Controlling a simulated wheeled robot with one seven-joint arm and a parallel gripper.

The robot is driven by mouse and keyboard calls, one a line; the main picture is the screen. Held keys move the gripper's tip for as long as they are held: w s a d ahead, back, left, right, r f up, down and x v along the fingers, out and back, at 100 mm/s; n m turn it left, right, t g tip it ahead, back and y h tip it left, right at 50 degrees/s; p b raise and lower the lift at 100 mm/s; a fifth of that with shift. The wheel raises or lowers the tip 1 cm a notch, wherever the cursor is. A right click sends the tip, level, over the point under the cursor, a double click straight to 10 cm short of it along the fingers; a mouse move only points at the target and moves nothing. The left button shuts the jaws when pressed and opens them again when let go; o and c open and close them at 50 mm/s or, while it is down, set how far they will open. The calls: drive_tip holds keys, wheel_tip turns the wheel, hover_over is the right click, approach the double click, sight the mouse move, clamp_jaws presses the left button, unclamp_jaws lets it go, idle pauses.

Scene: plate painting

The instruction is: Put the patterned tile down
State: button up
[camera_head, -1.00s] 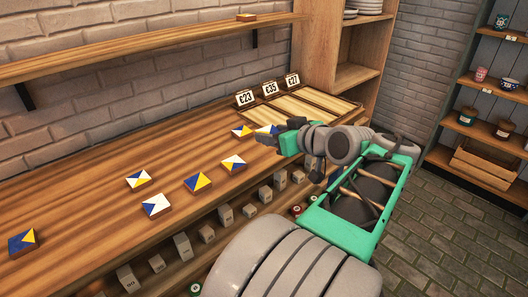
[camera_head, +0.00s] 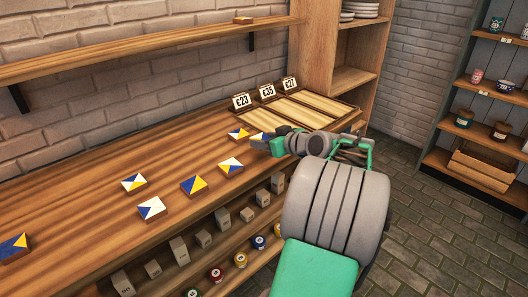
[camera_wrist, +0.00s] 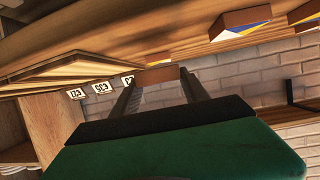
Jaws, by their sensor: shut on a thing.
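The patterned tile (camera_head: 262,136), with a white, blue and yellow top, is at the end of my gripper (camera_head: 264,144) over the wooden counter (camera_head: 100,215). In the wrist view, which is upside down, its plain brown side (camera_wrist: 158,75) sits between the two dark fingers of my gripper (camera_wrist: 160,80). The fingers are shut on it. It looks level and close to the counter top; I cannot tell whether it touches. Another patterned tile (camera_head: 238,134) lies just left of it. The held tile's underside is hidden.
Several patterned tiles lie along the counter, including a near one (camera_head: 194,186). A divided wooden tray (camera_head: 343,124) with price signs (camera_head: 267,92) stands behind my gripper. A shelf (camera_head: 150,48) runs above. The counter's front left has bare room.

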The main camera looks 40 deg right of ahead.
sight(265, 155)
drive_tip(key=shift+w+d+f, duration=0.2)
drive_tip(key=shift+w+f, duration=0.15)
drive_tip(key=shift+f, duration=0.05)
drive_tip(key=f, duration=0.2)
drive_tip(key=b, duration=0.1)
drive_tip(key=shift+w+d+f, duration=0.25)
drive_tip(key=shift+w+f, duration=0.05)
drive_tip(key=shift+f, duration=0.4)
drive_tip(key=shift+f, duration=0.1)
drive_tip(key=shift+f, duration=0.15)
drive_tip(key=o, duration=1.4)
drive_tip(key=shift+o, duration=0.2)
